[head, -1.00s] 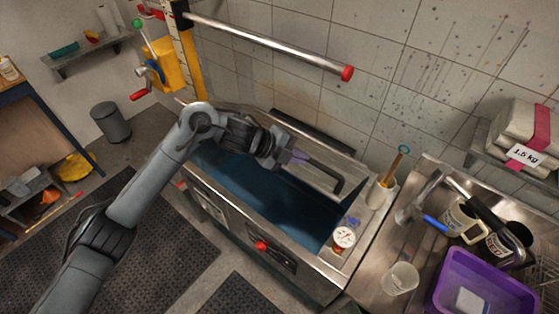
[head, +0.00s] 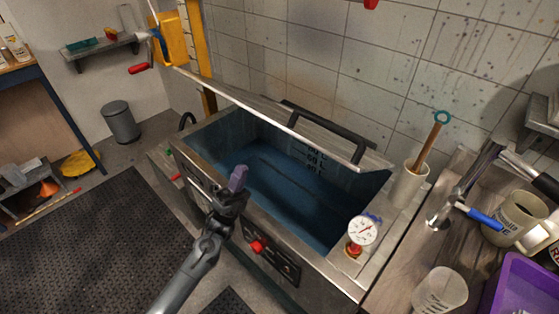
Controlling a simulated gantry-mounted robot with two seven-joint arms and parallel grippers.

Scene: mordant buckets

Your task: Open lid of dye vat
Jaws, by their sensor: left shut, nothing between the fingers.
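The dye vat (head: 330,272) is a steel tank with blue liquid inside and litre marks on its inner back wall. Its steel lid (head: 262,112) is raised along the back, tilted up near the tiled wall. The black lid handle (head: 328,131) is on the lid. My left gripper (head: 239,176) is shut and empty, its purple fingertips over the vat's front edge, apart from the lid and handle. My right gripper does not show.
A pressure gauge (head: 362,230) and a white holder (head: 409,184) with a wooden-handled tool stand at the vat's right end. A sink tap (head: 468,185), mugs and a purple bin (head: 525,287) are further right. A grey trash can (head: 121,122) stands left.

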